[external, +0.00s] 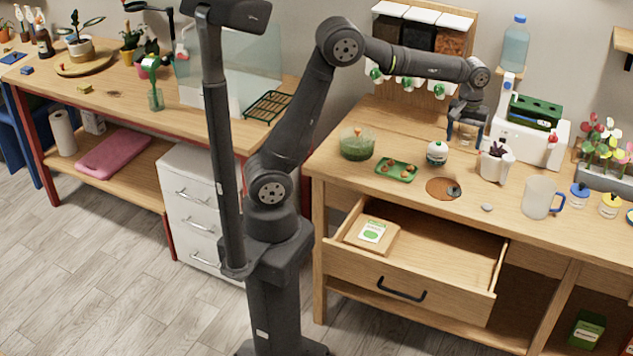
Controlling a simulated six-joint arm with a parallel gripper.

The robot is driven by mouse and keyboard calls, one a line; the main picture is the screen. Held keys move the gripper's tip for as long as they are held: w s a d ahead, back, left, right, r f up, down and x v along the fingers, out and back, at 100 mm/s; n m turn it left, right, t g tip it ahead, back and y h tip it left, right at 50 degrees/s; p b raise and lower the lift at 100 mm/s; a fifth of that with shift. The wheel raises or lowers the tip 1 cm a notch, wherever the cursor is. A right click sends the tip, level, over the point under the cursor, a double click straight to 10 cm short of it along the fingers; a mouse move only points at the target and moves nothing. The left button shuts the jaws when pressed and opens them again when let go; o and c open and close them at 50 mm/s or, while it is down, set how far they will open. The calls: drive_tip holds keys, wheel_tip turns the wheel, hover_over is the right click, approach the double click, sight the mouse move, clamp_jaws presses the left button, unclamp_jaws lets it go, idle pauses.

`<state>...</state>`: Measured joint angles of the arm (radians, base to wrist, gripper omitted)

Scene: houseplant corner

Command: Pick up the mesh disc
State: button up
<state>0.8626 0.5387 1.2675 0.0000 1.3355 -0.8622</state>
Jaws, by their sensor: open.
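No mesh disc can be told for certain at this size. A small dark grey piece (454,192) lies at the right side of a flat brown round patch (438,187) on the right-hand bench and may be the mesh disc. My gripper (466,138) is open and points down over the back of that bench, behind the brown patch and apart from the grey piece. A small brownish container shows between and behind its fingers; whether they touch it cannot be told.
Near the patch stand a green-and-white round pot (436,153), a green tray (397,170), a white planter (494,164) and a clear mug (537,197). A grey pebble (487,207) lies in front. An open drawer (410,275) juts out below, holding a packet (372,232).

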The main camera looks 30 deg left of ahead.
drive_tip(key=n, duration=1.5)
hover_over(458, 193)
drive_tip(key=f, duration=1.1)
drive_tip(key=shift+d+f, duration=0.2)
drive_tip(key=shift+f, duration=0.2)
drive_tip(key=shift+a+f, duration=0.15)
drive_tip(key=shift+f, duration=2.55)
drive_tip(key=c, duration=1)
